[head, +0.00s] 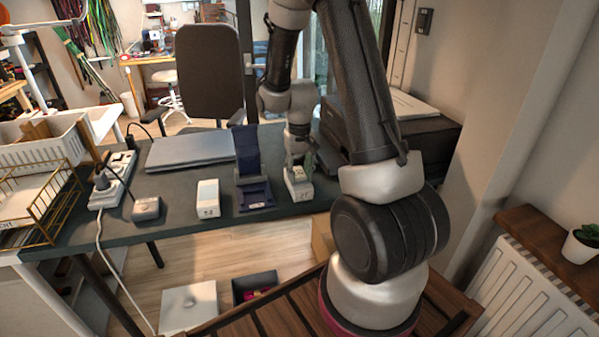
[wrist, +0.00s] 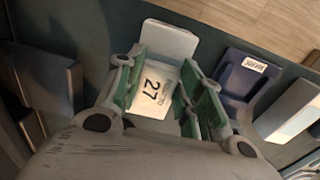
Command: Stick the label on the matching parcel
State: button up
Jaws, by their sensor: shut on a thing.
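My gripper (wrist: 160,100), with green-lined fingers, is low over the table at a white piece marked "27" (wrist: 153,88). The piece sits between the fingers, and the gripper is shut on it. A white box (wrist: 170,38) shows just beyond it. In the head view, my gripper (head: 301,160) is right above a white box (head: 298,190) with dark marks on its near side. I cannot tell whether the "27" piece is a separate label or part of that box. A second white box (head: 208,199) with a small dark mark stands further left.
A navy stand (head: 252,190) with a small lettered plate is between the two white boxes. A grey laptop (head: 190,150), a power strip (head: 113,180), a small grey device (head: 146,209) and a gold wire tray (head: 40,205) are to the left. The table's front edge is close.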

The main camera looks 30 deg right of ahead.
jog(key=shift+f, duration=0.3)
dwell(0.6)
jog(key=o, duration=0.8)
jog(key=shift+o, duration=0.2)
jog(key=shift+o, duration=1.3)
jog(key=shift+r, duration=3)
